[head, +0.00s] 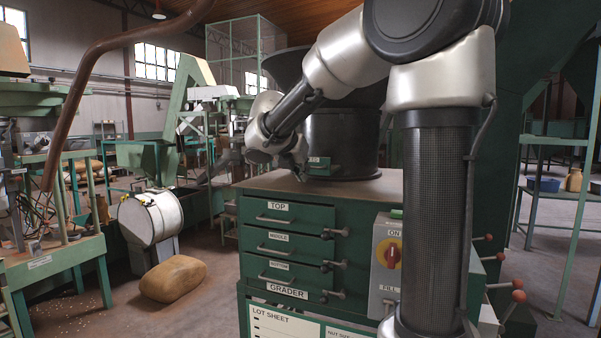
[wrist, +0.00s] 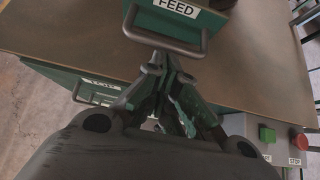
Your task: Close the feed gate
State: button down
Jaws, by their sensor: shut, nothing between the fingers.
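The feed gate (wrist: 177,14) is a green slide with a white FEED label and a grey bar handle (wrist: 163,43). It shows at the top of the wrist view. In the head view, the gate (head: 319,164) is a small labelled piece at the foot of the black hopper (head: 342,135). My gripper (wrist: 166,68) is shut and empty, its fingertips at the near bar of the handle. I cannot tell whether they touch it. In the head view my gripper (head: 298,168) is just left of the gate, its tips partly unclear.
The hopper stands on a brown-topped green grader cabinet (head: 290,215) with several drawers. A switch box (head: 387,255) with a red and yellow knob is on its right. Green and red buttons (wrist: 283,139) show in the wrist view. A sack (head: 173,279) lies on the floor.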

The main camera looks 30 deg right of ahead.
aim_at(312, 164)
jog(key=w+d, duration=0.1)
jog(key=d, duration=0.1)
jog(key=w+d, duration=0.4)
jog(key=shift+d, duration=0.15)
jog(key=shift+w+d, duration=0.2)
jog(key=shift+d, duration=0.05)
jog(key=shift+r, duration=0.2)
